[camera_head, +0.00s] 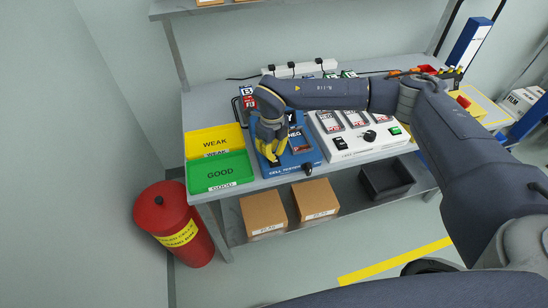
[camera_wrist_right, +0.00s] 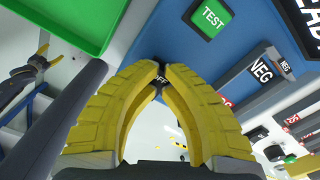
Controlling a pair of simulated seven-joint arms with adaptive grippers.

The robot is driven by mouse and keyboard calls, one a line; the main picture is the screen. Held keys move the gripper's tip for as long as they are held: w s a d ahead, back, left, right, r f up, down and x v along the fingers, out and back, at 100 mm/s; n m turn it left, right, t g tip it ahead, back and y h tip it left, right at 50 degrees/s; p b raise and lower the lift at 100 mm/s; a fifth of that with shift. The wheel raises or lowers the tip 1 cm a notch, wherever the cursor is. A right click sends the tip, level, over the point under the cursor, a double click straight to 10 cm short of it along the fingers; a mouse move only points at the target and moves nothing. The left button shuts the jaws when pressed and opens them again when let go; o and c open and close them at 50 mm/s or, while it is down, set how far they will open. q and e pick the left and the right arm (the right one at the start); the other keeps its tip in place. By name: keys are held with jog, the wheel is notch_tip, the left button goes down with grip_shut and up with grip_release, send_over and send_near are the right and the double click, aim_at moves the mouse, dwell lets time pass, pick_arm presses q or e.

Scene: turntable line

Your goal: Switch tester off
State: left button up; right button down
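The blue cell tester (camera_head: 297,162) sits on the bench, right of the green tray. In the wrist view its blue face (camera_wrist_right: 175,40) carries a green TEST button (camera_wrist_right: 208,18) and a slot marked NEG (camera_wrist_right: 255,80). My right gripper (camera_head: 271,158) is over the tester's left front part, pointing down. In the wrist view its yellow fingertips (camera_wrist_right: 164,68) come together at a black plate marked OFF (camera_wrist_right: 157,84). The fingers partly hide this plate, and I cannot tell whether they touch the switch or its position.
Left of the tester are a yellow WEAK tray (camera_head: 231,134) and green GOOD tray (camera_head: 238,171). A white charger (camera_head: 375,152) stands close on the right. A power strip (camera_head: 306,67) lies behind. Cardboard boxes (camera_head: 263,213) are below, and a red bin (camera_head: 166,213) stands at left.

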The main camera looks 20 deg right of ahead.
jog(key=shift+f, duration=0.1)
jog(key=shift+r, duration=3.5)
